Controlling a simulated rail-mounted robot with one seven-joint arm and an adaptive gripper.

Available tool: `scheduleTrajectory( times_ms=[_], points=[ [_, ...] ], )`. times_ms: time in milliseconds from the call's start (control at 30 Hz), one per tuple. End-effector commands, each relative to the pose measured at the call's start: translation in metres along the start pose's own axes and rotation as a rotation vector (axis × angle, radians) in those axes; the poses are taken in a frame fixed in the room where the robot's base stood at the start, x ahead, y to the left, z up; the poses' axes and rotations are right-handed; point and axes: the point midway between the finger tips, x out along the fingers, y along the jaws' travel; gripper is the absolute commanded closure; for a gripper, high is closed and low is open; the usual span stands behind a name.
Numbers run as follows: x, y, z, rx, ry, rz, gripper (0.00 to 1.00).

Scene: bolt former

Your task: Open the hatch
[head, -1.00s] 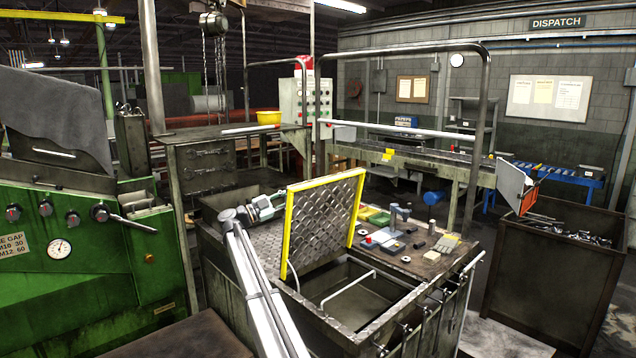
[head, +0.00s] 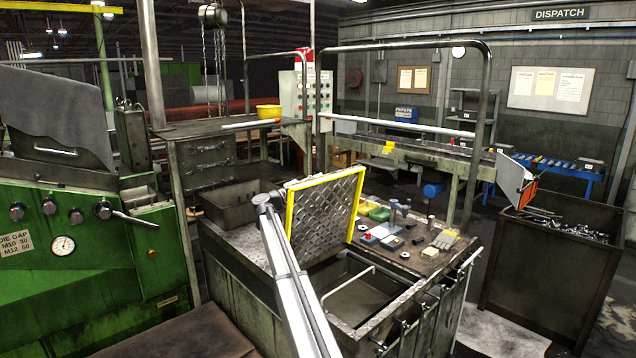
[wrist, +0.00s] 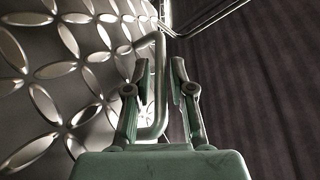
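The hatch (head: 325,212) is a diamond-plate lid with a yellow edge. In the head view it stands raised and tilted beside the open hatchway (head: 352,290) in the bench top. My arm reaches up to its left edge, and my gripper is hidden behind it there. In the wrist view the patterned plate (wrist: 60,80) fills the left side. A bent bar handle (wrist: 160,85) stands out from it. My gripper (wrist: 161,75) has its two fingers on either side of this bar, with a visible gap to the right finger. Contact with the bar cannot be told.
Small blocks and tools (head: 400,228) lie on the bench right of the hatch. A thin bent rod (head: 348,283) spans the hatchway. A green machine (head: 95,260) stands at left and a scrap bin (head: 545,265) at right. A tall rail frame (head: 488,130) rises behind the bench.

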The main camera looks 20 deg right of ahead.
Motion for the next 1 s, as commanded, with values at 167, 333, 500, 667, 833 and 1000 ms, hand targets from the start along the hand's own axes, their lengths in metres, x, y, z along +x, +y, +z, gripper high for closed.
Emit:
scheduleTrajectory(
  times_ms=[167,333,500,667,833,1000],
  points=[
    [0.0,0.0,0.0,0.0,0.0,0.0,1.0],
    [0.0,0.0,0.0,0.0,0.001,0.0,1.0],
    [0.002,0.012,-0.006,0.027,0.001,0.013,1.0],
    [0.008,0.037,-0.021,0.071,0.001,0.033,1.0],
    [0.012,0.043,-0.028,0.07,0.0,0.031,1.0],
    [0.012,0.041,-0.027,0.07,0.0,0.031,1.0]
  ],
)
